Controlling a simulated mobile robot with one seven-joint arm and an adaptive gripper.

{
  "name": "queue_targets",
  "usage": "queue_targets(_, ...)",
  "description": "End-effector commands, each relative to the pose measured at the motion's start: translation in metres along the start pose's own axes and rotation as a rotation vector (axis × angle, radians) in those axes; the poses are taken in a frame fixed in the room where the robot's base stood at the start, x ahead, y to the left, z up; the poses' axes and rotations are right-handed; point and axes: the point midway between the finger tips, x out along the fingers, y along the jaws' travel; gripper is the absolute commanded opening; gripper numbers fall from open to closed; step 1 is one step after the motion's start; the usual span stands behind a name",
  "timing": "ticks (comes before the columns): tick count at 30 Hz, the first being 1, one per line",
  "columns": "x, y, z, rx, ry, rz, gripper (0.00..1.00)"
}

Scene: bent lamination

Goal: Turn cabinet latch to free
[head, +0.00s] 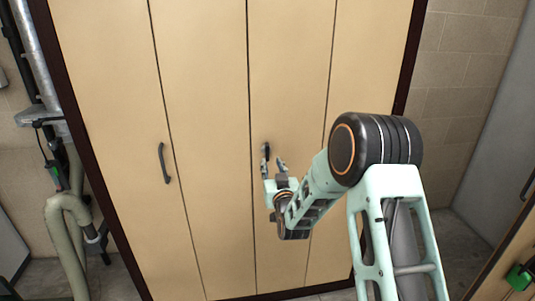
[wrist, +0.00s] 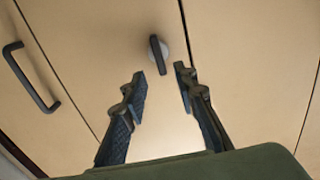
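The cabinet latch is a dark bar on a pale round base, on a tan door panel. In the wrist view the latch (wrist: 158,55) is at the upper middle, its bar close to upright in the picture. In the head view the latch (head: 265,151) shows just above the fingertips. My gripper (head: 273,165) is in front of the panel. In the wrist view my gripper (wrist: 160,82) is open, its two fingers spread apart below the latch. Nothing is between the fingers, and the fingertips look apart from the latch.
The tall tan cabinet (head: 110,80) has several door panels and a dark frame. A dark door handle (head: 164,163) is on the panel to the left; it also shows in the wrist view (wrist: 30,77). Pipes (head: 70,225) stand at the left. A wooden unit (head: 510,262) is at the lower right.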

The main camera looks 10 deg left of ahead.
Motion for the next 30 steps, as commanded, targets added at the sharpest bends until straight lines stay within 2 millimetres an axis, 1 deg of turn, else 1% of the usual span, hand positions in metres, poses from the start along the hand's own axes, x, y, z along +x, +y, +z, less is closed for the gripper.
queue_targets(3, 0.020, 0.000, -0.001, -0.001, 0.001, 0.001, 0.27)
queue_targets(9, 0.051, 0.000, -0.001, -0.001, 0.000, 0.001, 0.27)
queue_targets(15, 0.071, 0.000, 0.000, -0.002, -0.001, 0.000, 0.27)
queue_targets(21, 0.080, 0.000, 0.000, -0.002, -0.001, 0.000, 0.27)
queue_targets(29, 0.081, 0.000, 0.000, -0.003, -0.002, 0.000, 0.27)
queue_targets(30, 0.081, 0.000, 0.000, -0.003, -0.002, 0.000, 0.25)
